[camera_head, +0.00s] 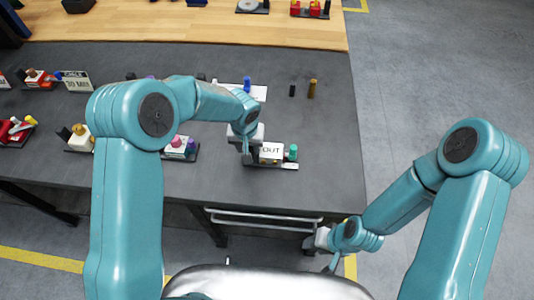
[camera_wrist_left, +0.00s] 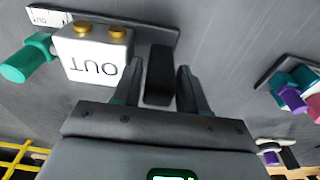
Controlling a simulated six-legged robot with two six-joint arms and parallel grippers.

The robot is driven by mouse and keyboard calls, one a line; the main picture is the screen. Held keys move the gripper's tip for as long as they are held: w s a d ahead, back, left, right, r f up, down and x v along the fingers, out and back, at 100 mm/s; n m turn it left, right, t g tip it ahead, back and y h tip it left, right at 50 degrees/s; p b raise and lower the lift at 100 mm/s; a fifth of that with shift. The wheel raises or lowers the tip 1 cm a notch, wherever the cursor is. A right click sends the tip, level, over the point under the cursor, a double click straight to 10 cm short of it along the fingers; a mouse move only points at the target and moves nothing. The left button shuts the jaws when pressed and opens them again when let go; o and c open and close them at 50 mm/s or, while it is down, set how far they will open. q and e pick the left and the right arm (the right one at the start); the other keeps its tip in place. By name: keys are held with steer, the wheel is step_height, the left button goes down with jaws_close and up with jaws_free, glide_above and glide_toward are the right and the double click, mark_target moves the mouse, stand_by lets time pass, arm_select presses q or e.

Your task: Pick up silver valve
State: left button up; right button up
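My left gripper (camera_head: 248,156) is low over the dark table, at the left end of a small unit with a white block marked OUT (camera_head: 271,152) and a green knob (camera_head: 292,152). In the left wrist view the fingers of this gripper (camera_wrist_left: 160,75) are apart, one on each side of a dark upright block (camera_wrist_left: 159,72), with narrow gaps. The white OUT block with two gold caps (camera_wrist_left: 91,50) and the green knob (camera_wrist_left: 25,63) show there too. I cannot pick out a clearly silver valve. My right gripper (camera_head: 325,242) is beyond the table's front edge; its fingers are unclear.
Another unit with a pink-and-white block and purple knobs (camera_head: 180,146) stands to the left. A blue-topped part (camera_head: 247,83), a small black cylinder (camera_head: 292,90) and a brown cylinder (camera_head: 312,89) stand farther back. The table (camera_head: 325,150) is clear at the right.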

arm_select(q)
steer(key=shift+w, duration=0.15)
jaws_close()
step_height(320, 180, up, 9)
steer(key=shift+f, duration=4.1)
